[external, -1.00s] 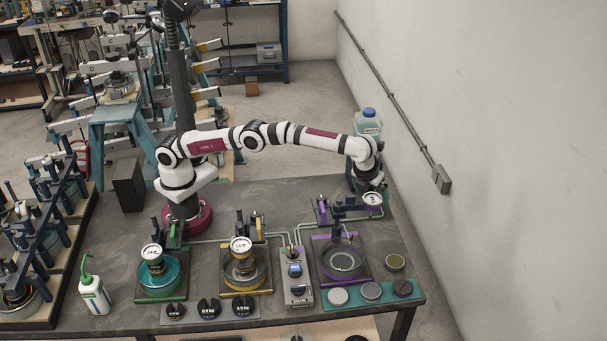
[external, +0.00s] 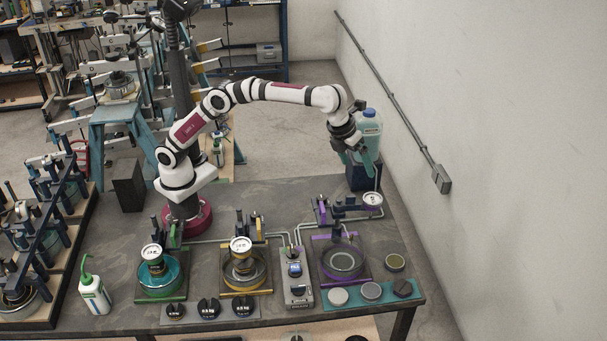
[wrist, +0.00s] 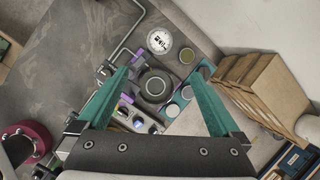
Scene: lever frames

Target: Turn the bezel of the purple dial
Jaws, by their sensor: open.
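The purple dial (external: 372,199) is a round white-faced gauge at the back right of the bench, on the arm of the purple-marked stand. It shows in the wrist view (wrist: 160,41) face-on, beyond my fingertips; its face marks are too small to read. My gripper (external: 362,164) is above and behind the dial, clear of it, tilted down. In the wrist view its two teal fingers (wrist: 160,78) stand wide apart with nothing held between them.
The purple stand (external: 342,262) has a round ring and plate. Teal (external: 162,275) and yellow (external: 243,270) stands with similar gauges stand left of it. A grey control box (external: 297,278) stands between. A bottle (external: 369,130) stands behind my gripper, near the wall (external: 510,150).

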